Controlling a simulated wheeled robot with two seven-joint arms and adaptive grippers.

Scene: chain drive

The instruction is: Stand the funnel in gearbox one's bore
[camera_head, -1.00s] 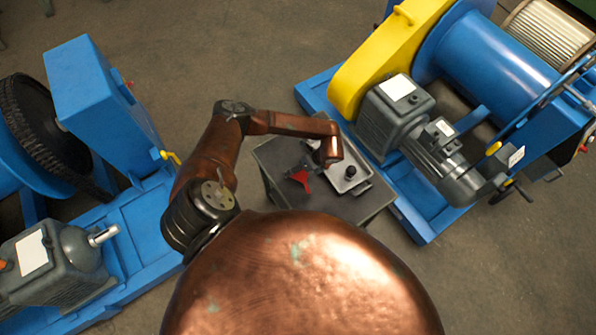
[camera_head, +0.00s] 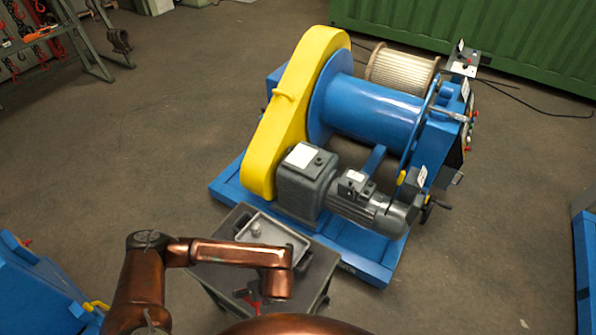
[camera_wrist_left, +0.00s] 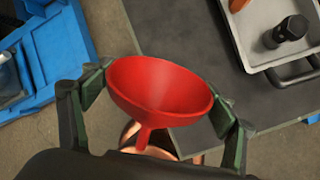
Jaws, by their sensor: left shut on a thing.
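My left gripper (camera_wrist_left: 160,112) is shut on the red funnel (camera_wrist_left: 160,88) in the left wrist view. One finger is on each side of the cone, its wide mouth facing the camera and its spout pointing down in the picture. In the head view my left gripper (camera_head: 248,296) is partly hidden by my copper arm, and only a little of the red funnel (camera_head: 257,309) shows, over the grey table. A grey gearbox (camera_head: 303,190) with a white label stands on the blue winch frame beyond the table; no number or bore can be made out. My right gripper is out of view.
A small grey table (camera_head: 212,275) carries a metal tray (camera_head: 262,232) with small parts. The winch's yellow guard (camera_head: 290,110) and blue frame (camera_head: 235,200) stand behind it. Part of another blue machine (camera_head: 35,290) is at lower left. Open floor lies left of the winch.

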